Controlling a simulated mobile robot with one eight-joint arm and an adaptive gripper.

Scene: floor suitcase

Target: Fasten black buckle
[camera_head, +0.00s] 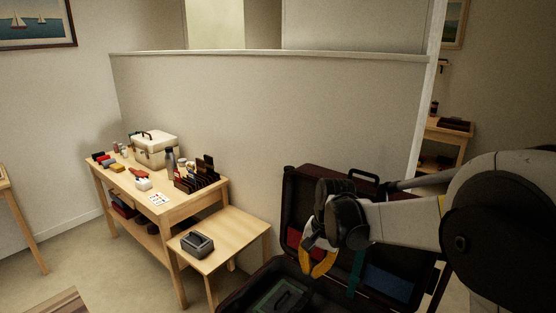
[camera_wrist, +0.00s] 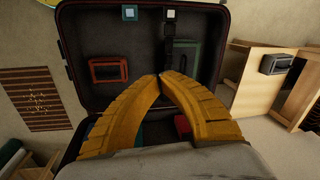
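The dark suitcase stands open on the floor, its rim showing at the right in the head view (camera_head: 287,215) and across the wrist view (camera_wrist: 65,45). In the wrist view a black strap (camera_wrist: 170,32) runs down one side of the case, with dark buckle-like hardware (camera_wrist: 167,47) on it; its details are too small to tell whether it is fastened. My gripper, with yellow fingers, is over the open case in the head view (camera_head: 318,266). In the wrist view its fingertips (camera_wrist: 160,76) meet with nothing visible between them. It appears apart from the strap. The fingers hide part of the case.
The case holds a red frame (camera_wrist: 109,70), a green frame (camera_wrist: 186,62) and a blue item (camera_head: 388,283). A low table (camera_head: 235,232) with a grey box (camera_head: 197,244) stands left of the case. A cluttered workbench (camera_head: 185,208) and a partition wall (camera_head: 270,120) are behind.

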